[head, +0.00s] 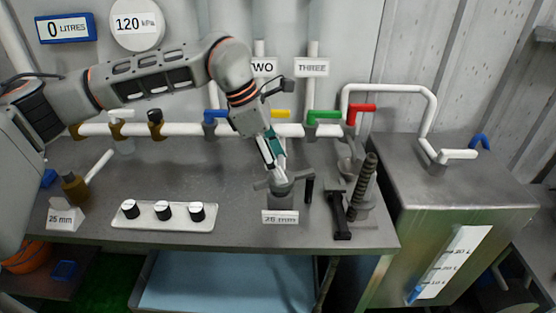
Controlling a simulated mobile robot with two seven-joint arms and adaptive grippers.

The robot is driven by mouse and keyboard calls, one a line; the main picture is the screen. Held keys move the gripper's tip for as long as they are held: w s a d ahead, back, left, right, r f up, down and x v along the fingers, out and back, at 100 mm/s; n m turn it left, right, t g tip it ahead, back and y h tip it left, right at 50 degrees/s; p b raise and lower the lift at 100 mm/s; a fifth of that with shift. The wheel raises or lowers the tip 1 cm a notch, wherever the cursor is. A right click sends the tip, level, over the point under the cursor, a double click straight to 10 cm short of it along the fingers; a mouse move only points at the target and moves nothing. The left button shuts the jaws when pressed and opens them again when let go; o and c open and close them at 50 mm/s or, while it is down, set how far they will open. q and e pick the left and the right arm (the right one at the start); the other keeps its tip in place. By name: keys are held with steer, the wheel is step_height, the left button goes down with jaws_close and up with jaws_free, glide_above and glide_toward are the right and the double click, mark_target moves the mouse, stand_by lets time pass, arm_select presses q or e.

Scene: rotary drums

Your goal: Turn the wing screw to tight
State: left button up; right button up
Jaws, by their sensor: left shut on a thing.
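My left gripper (274,163) reaches down from the upper left, its fingers shut on the wing screw (262,185). The wing screw is grey, with flat wings sticking out to either side, and sits on a grey block on the bench behind a "25 mm" label (280,217). The fingers cover the middle of the screw. How tight it is cannot be told. My right gripper is not in view.
A panel with several black knobs (163,214) lies left of the screw. A black-handled clamp with a threaded post (363,185) stands close on the right. A white pipe with coloured valve handles (180,129) runs behind. A steel tank (440,205) stands at the right.

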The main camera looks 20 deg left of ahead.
arm_select(q)
steer(key=o, duration=1.1)
steer(key=shift+r, duration=0.1)
steer(key=v, duration=1.2)
steer(key=shift+s, duration=0.15)
